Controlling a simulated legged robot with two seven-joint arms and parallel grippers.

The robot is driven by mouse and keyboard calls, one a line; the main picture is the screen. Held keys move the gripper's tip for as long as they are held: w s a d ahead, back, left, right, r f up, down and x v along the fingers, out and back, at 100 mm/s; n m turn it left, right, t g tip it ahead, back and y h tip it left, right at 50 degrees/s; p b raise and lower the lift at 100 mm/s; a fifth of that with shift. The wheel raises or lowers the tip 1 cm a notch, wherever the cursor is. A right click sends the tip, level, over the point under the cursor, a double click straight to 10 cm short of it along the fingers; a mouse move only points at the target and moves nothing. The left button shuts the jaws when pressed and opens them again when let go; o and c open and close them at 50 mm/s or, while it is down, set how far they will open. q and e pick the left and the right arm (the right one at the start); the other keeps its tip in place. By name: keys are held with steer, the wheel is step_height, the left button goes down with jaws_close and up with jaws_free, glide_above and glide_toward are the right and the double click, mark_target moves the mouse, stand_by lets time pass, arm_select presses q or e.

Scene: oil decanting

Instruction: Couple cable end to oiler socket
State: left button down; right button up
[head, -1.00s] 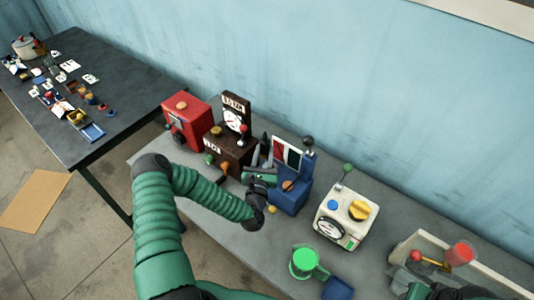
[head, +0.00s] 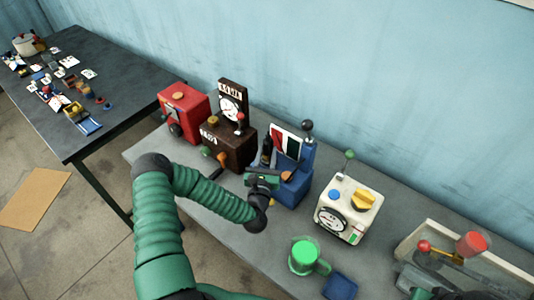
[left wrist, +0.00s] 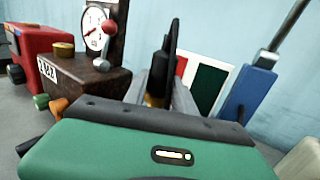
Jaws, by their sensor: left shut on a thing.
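My left gripper (head: 266,158) is in front of the blue machine (head: 293,186), beside its red, white and green panel. In the left wrist view its grey fingers are shut on a dark pointed piece with a brass-coloured collar (left wrist: 155,98), which stands upright between them. It may be the cable end; no cable shows clearly. The piece looks apart from the machines around it. I cannot tell which machine is the oiler, and no socket can be made out. Dark grey parts at the lower right of the head view may be my right gripper (head: 425,279); its jaws are unclear.
A red box (head: 184,112) and a brown machine with a dial (head: 228,145) stand left of the blue machine. A cream machine (head: 347,210) stands right, with a green mug (head: 305,256) before it. A tray (head: 409,248) is at the right.

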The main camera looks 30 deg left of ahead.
arm_select(q)
steer(key=shift+w+d, duration=0.15)
steer(key=shift+d, duration=0.15)
steer(key=shift+a, duration=0.5)
steer(key=shift+d+p, duration=0.4)
steer(key=shift+p, duration=0.05)
arm_select(e)
steer(key=shift+w+d+r, duration=0.15)
steer(key=shift+w+r, duration=0.05)
steer(key=shift+r, duration=0.1)
arm_select(q)
steer(key=shift+a, duration=0.15)
arm_select(e)
steer(key=shift+r, duration=0.1)
arm_select(q)
steer(key=shift+p, duration=0.6)
arm_select(e)
steer(key=shift+r, duration=0.5)
steer(key=shift+r, duration=0.1)
arm_select(q)
steer(key=shift+p, duration=0.55)
arm_select(e)
steer(key=shift+r, duration=0.45)
